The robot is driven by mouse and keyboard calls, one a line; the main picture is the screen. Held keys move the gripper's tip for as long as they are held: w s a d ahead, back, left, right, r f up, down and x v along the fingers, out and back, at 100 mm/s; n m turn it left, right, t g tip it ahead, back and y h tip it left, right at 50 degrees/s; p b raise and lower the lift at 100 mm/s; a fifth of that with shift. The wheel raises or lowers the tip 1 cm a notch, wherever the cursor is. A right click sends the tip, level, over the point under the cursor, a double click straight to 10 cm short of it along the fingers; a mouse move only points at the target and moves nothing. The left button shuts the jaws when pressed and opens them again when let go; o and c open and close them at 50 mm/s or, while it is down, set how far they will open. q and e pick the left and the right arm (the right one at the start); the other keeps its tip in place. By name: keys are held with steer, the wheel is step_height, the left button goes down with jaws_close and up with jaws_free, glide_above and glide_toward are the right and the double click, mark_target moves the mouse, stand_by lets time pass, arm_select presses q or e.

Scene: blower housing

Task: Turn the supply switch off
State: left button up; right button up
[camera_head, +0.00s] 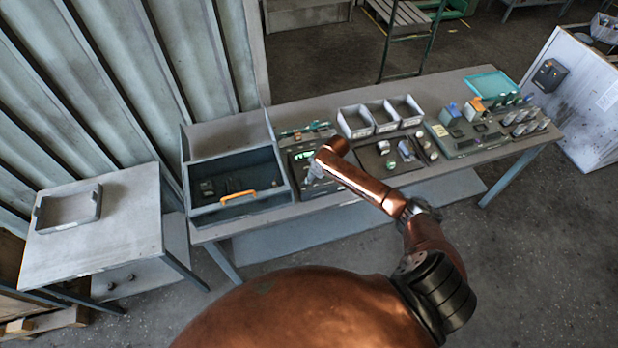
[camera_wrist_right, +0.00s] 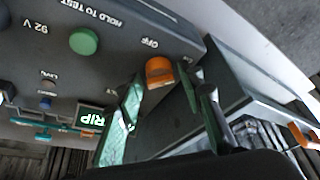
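The supply switch looks to be an orange knob (camera_wrist_right: 159,72) near the edge of a dark test unit (camera_wrist_right: 60,75), beside the upside-down word OFF. A second label by the knob is partly hidden by a finger. My right gripper (camera_wrist_right: 161,88) is open, with one finger on each side of the knob; I cannot tell whether they touch it. In the head view the right arm reaches over the same test unit (camera_head: 303,158), and the gripper hides the knob there. My left gripper is not in view.
The unit has a green button (camera_wrist_right: 84,41) marked HOLD TO TEST and a lit green display (camera_wrist_right: 91,118). White bins (camera_head: 380,115) and a parts mat (camera_head: 390,155) lie to the right.

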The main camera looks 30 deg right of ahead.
jaws_close()
steer(key=shift+d+n, duration=0.1)
steer(key=shift+n, duration=0.2)
steer(key=shift+w+n+g+y+b, duration=0.1)
steer(key=shift+n+g+y+b, duration=0.2)
steer(key=shift+n+b, duration=0.55)
steer(key=n+b, duration=0.2)
steer(key=n, duration=0.1)
steer(key=shift+w+f+g+y, duration=0.1)
steer(key=shift+g+y, duration=0.2)
steer(key=shift+g, duration=0.1)
steer(key=n+g+b, duration=0.1)
steer(key=n+b, duration=0.2)
steer(key=n+g+b, duration=0.1)
steer(key=n+b, duration=0.2)
steer(key=b, duration=0.1)
steer(key=n+g+b, duration=0.1)
steer(key=n+b, duration=0.2)
steer(key=shift+w+f+n+g+y, duration=0.1)
steer(key=shift+w+n+g+y, duration=0.1)
steer(key=shift+n+g+y, duration=0.15)
steer(key=shift+r+n+g+b, duration=0.2)
steer(key=shift+n+g+b, duration=0.35)
steer(key=shift+n+b, duration=1)
